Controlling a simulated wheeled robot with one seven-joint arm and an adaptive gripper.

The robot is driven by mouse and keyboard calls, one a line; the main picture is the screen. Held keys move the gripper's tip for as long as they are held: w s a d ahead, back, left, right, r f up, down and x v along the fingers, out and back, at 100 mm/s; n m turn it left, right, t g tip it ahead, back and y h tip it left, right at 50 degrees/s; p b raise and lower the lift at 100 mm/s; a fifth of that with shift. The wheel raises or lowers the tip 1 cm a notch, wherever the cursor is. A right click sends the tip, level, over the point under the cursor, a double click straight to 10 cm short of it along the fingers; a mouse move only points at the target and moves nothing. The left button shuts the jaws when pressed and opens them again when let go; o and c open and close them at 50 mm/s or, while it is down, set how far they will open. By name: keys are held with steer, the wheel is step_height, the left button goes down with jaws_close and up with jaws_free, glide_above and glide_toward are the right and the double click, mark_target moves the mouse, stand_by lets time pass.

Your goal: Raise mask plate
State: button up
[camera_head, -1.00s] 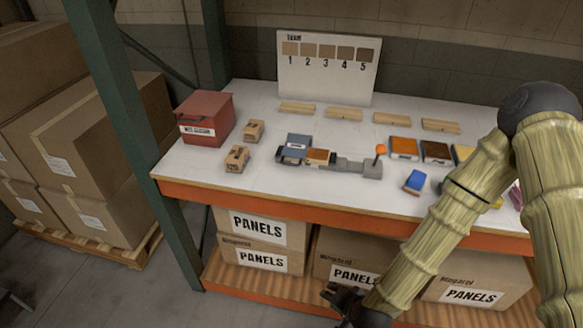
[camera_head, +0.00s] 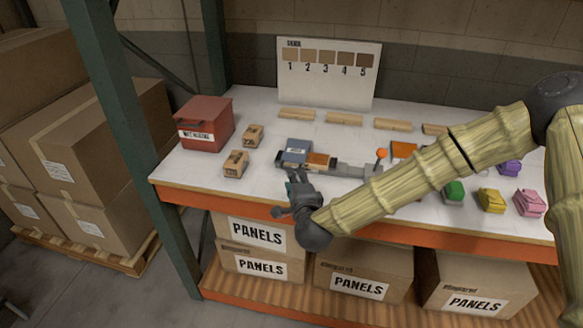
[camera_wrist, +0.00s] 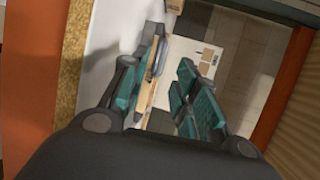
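A blue-grey plate (camera_head: 298,150), which looks like the mask plate, sits at the left end of a grey fixture (camera_head: 350,170) on the bench. A brown-orange block (camera_head: 320,161) lies in the fixture just right of it. The fixture's lever (camera_head: 381,154) has an orange knob and stands at its right end. My gripper (camera_head: 296,180) is at the bench's front edge, just in front of the plate. In the wrist view my gripper (camera_wrist: 172,88) has its teal fingers apart; the fixture's edge shows by the left finger. I cannot tell whether they touch.
A red box (camera_head: 205,122) and two small cartons (camera_head: 236,164) stand to the left. Wooden strips (camera_head: 345,118) lie behind, before a numbered board (camera_head: 328,72). Coloured blocks (camera_head: 492,200) lie to the right, partly behind my arm. A green post (camera_head: 118,120) rises at left.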

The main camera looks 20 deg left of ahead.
steer(key=p, duration=0.2)
glide_toward(295, 154)
steer(key=a, duration=0.1)
steer(key=a+f, duration=0.1)
steer(key=a, duration=0.1)
steer(key=shift+a+f, duration=0.15)
steer(key=shift+f, duration=0.15)
steer(key=shift+w+a+f, duration=0.35)
steer(key=shift+w, duration=0.3)
steer(key=shift+r, duration=0.1)
jaws_close()
steer(key=shift+s, duration=0.1)
